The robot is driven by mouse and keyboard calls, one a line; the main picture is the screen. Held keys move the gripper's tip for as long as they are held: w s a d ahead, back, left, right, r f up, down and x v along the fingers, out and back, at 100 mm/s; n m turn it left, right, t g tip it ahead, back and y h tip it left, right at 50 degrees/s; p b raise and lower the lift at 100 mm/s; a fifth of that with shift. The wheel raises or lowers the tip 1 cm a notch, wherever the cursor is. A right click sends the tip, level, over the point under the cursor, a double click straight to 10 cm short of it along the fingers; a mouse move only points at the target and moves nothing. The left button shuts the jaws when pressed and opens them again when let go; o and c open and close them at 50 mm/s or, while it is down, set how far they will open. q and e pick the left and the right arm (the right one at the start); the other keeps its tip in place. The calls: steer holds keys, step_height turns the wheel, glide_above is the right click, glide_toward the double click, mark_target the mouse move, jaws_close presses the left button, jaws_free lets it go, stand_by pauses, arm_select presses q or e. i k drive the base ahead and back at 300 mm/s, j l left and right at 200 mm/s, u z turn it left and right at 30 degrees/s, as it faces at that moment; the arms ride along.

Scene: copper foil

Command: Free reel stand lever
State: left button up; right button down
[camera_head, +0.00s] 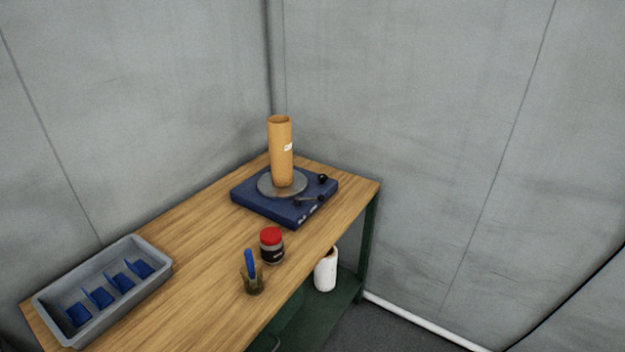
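The reel stand (262,206) is a blue square base on the far end of the wooden table. A black knob (322,178) sits at the right corner of the base. Neither of my grippers shows in the head view.
On the wooden table (205,235) are a red-lidded jar (272,250), a cup (253,284) holding a blue-handled tool (249,262), and a grey tray (103,333) with several blue pieces. A white roll or canister (326,270) stands on the lower green shelf (330,300). Grey walls close the back.

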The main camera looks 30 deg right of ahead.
mark_target(298, 199)
steer(key=i+l, duration=0.3)
steer(key=l, duration=0.15)
steer(key=i+l, duration=0.65)
steer(key=l, duration=0.25)
steer(key=u, duration=0.05)
